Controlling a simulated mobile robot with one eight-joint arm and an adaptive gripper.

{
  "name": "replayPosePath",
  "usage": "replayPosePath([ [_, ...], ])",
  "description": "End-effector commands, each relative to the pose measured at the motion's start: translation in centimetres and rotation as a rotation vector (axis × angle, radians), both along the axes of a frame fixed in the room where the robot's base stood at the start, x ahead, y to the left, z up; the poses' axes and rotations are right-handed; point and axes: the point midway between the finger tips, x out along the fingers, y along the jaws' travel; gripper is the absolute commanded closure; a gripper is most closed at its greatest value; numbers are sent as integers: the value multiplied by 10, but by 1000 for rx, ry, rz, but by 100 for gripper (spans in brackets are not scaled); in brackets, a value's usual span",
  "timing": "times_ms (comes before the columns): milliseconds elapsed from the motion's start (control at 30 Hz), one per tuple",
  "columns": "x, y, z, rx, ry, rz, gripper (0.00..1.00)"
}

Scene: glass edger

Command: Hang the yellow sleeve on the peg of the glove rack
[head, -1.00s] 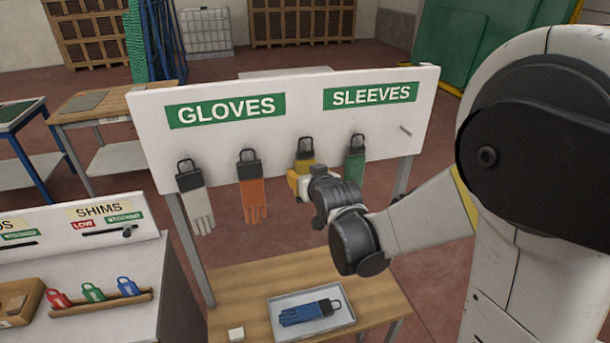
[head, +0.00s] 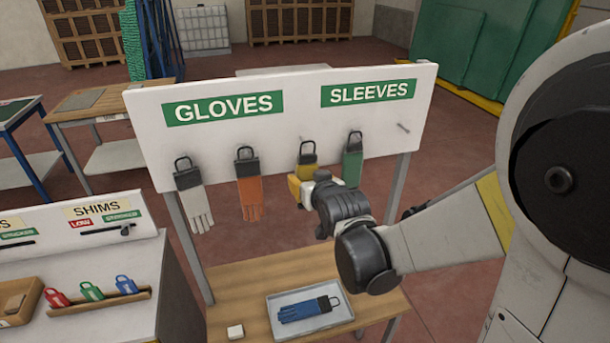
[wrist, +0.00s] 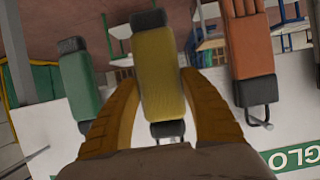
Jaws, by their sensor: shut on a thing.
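The yellow sleeve (head: 297,184) has a black top with a loop and is upright in front of the rack board, between the orange glove and the green sleeve. My gripper (head: 310,191) is shut on it. In the wrist view the yellow sleeve (wrist: 158,70) lies between my two fingers, its black end partly hidden by the gripper. The glove rack (head: 240,87) is a white board marked GLOVES and SLEEVES. A bare peg (head: 403,127) sticks out at its right, under SLEEVES. I cannot tell whether the sleeve's loop is around or only in front of a peg.
A green sleeve (head: 353,165), an orange glove (head: 249,195) and a white glove (head: 195,200) hang on the rack. A blue glove (head: 305,310) lies in a tray (head: 344,316) on the table below. A shims stand (head: 97,210) is at left. Space right of the green sleeve is clear.

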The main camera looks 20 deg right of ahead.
Motion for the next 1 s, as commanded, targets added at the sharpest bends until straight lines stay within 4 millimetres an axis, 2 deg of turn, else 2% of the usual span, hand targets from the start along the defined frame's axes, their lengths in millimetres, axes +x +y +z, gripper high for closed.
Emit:
replayPosePath([
  [500,-33,0,0,0,0,0,79],
  [1000,-36,0,0,0,0,0,79],
])
